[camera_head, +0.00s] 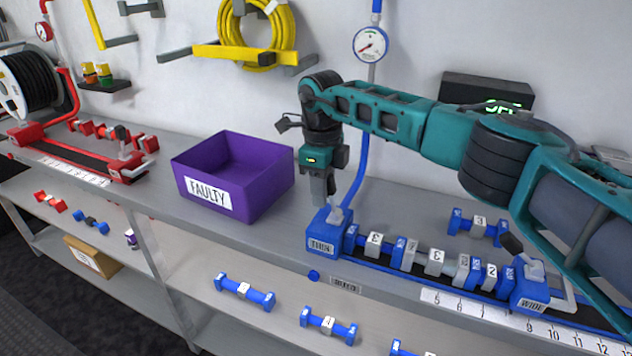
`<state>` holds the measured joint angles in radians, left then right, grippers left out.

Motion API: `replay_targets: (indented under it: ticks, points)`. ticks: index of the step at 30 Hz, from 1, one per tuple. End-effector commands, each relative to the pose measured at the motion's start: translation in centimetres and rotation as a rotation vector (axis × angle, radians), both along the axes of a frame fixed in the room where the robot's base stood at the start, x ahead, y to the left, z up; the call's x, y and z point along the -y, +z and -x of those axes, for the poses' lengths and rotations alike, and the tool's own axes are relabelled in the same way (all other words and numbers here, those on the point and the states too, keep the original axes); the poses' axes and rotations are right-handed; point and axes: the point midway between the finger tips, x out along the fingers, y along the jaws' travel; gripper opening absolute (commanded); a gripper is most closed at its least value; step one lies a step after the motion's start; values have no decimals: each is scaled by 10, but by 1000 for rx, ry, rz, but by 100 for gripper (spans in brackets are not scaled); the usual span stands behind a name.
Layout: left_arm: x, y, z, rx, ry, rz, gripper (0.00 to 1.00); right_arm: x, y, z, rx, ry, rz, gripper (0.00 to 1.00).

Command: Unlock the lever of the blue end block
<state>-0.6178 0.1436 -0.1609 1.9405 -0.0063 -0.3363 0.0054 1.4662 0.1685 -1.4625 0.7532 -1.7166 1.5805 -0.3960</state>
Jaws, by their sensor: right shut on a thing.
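A blue end block (326,234) with a white label stands at the left end of the blue rail on the bench. A small grey lever base (337,214) shows on its top; the lever's handle is mostly hidden by my right gripper. My right gripper (323,200) points down onto this block from above and is shut on the lever. A second blue end block (530,291), labelled WIDE, stands at the right end with its black-handled lever (512,245) tilted up to the left. My left gripper is out of view.
A row of blue and grey numbered pieces (410,255) lies between the blocks. A loose blue-and-grey piece (478,226) lies behind it. A purple FAULTY bin (235,175) stands to the left. A red rail assembly (80,150) is at the far left. More pieces lie on the shelf below.

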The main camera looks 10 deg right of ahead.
Motion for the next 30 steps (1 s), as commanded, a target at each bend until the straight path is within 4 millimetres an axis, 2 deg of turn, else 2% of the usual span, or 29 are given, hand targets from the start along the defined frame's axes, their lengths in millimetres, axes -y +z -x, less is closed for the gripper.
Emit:
replay_targets:
  ticks: [19, 20, 26, 30]
  points:
    - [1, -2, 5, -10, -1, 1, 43, 3, -2, 7, -18, 1, 29, 0]
    - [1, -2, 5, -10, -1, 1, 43, 3, -2, 7, -19, 2, 30, 30]
    - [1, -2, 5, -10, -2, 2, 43, 3, -2, 7, -18, 1, 29, 49]
    - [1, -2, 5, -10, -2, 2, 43, 3, -2, 7, -18, 1, 29, 49]
